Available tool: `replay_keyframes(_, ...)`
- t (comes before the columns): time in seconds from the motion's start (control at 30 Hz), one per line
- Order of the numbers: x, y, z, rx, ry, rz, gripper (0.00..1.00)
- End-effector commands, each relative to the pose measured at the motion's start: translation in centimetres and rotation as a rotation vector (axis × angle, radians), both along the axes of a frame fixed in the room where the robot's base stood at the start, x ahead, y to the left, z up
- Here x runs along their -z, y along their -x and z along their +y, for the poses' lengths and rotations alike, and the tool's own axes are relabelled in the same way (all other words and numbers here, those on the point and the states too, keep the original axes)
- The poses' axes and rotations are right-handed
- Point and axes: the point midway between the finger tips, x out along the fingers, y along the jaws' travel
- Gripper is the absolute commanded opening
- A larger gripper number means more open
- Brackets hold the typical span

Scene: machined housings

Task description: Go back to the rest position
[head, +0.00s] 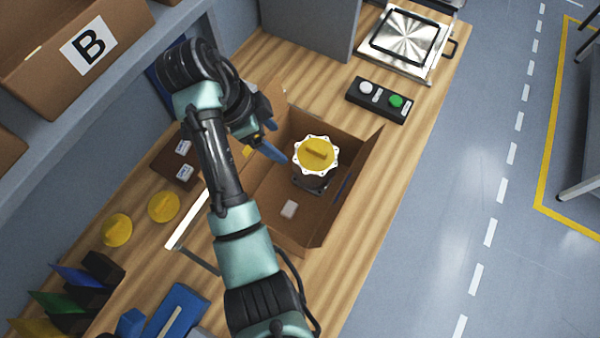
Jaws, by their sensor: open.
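My gripper (277,138) is at the left side of an open cardboard box (265,205), near its upper left rim. One blue finger shows clearly; the other is mostly hidden by my arm. Nothing shows between the fingers. A machined housing (312,182) with a white scalloped flange and a yellow cap (318,154) on top stands inside the box, to the right of the gripper and apart from it. My arm reaches up from the bottom of the picture and bends over the workbench (370,190).
A small pale block (289,209) lies in the box. Two yellow caps (117,230) (164,207) lie on the bench at left. A button box (379,99) and a metal plate fixture (411,40) stand at the upper right. A shelf bin marked B (30,75) is at upper left.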

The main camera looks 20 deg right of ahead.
Motion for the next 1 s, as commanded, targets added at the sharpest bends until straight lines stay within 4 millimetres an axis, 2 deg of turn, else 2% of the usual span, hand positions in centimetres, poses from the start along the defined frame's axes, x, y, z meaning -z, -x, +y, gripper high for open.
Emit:
replay_keyframes(0.37,0.0,-0.3,0.0,-0.014,0.0,-0.014,0.79)
replay_keyframes(0.47,-0.9,-2.3,-0.1,-0.109,0.0,-0.101,0.79)
replay_keyframes(0.53,-2.8,-5.1,-0.2,-0.245,0.018,-0.225,0.79)
replay_keyframes(0.57,-4.0,-6.4,-0.1,-0.317,0.035,-0.29,0.79)
replay_keyframes(0.63,-7.9,-9.3,0.2,-0.498,0.106,-0.458,0.79)
replay_keyframes(0.67,-9.9,-10.4,0.5,-0.577,0.148,-0.532,0.79)
replay_keyframes(0.7,-12.8,-11.5,0.8,-0.675,0.216,-0.627,0.79)
replay_keyframes(0.77,-17.3,-12.3,1.5,-0.803,0.332,-0.756,0.79)
replay_keyframes(0.8,-20.4,-12.4,2.1,-0.877,0.417,-0.837,0.79)
replay_keyframes(0.87,-24.9,-11.9,2.9,-0.971,0.559,-0.95,0.79)
replay_keyframes(0.9,-27.9,-11.1,3.5,-1.02,0.66,-1.019,0.79)
replay_keyframes(1.0,-34.7,-7.9,4.9,-1.103,0.924,-1.17,0.79)
